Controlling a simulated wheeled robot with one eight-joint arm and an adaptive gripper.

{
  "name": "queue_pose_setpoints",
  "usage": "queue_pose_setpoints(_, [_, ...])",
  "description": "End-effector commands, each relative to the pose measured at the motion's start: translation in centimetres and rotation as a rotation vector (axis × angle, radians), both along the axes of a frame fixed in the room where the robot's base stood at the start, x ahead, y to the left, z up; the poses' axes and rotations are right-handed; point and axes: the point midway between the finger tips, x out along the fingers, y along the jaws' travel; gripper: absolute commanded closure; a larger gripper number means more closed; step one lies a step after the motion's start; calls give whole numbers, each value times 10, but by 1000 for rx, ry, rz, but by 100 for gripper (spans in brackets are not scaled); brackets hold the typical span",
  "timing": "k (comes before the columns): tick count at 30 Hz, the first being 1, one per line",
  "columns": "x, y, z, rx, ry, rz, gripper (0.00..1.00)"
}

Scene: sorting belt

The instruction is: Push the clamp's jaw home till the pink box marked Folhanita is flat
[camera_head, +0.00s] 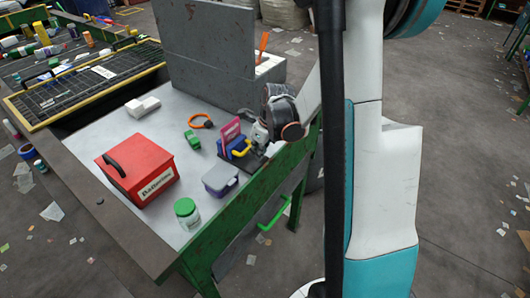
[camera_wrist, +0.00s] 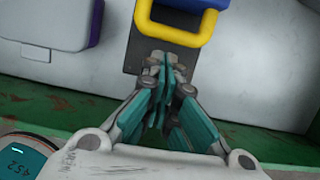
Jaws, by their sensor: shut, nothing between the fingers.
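The pink box (camera_head: 229,131) stands on edge in the clamp on the grey table; I cannot read its marking. The clamp has a blue jaw (camera_head: 239,146), a yellow handle (camera_head: 243,153) and a dark base plate. In the wrist view the yellow handle (camera_wrist: 181,37) is a U shape at the top, with the base plate (camera_wrist: 131,60) below it. My gripper (camera_wrist: 158,62) is shut and empty, its fingertips over the base plate, just short of the handle. Whether they touch it I cannot tell. The pink box is out of the wrist view. My gripper (camera_head: 259,137) also shows in the head view, right of the clamp.
A grey panel (camera_head: 215,50) rises behind.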

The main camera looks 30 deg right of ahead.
Motion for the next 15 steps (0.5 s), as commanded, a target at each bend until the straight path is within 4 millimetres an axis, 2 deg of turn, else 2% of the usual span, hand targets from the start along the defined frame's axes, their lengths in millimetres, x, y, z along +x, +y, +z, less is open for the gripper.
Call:
queue_pose_setpoints(4, [7,2,-2,-1,0,0,100])
queue_pose_setpoints(15, [10,3,-1,-1,0,0,100])
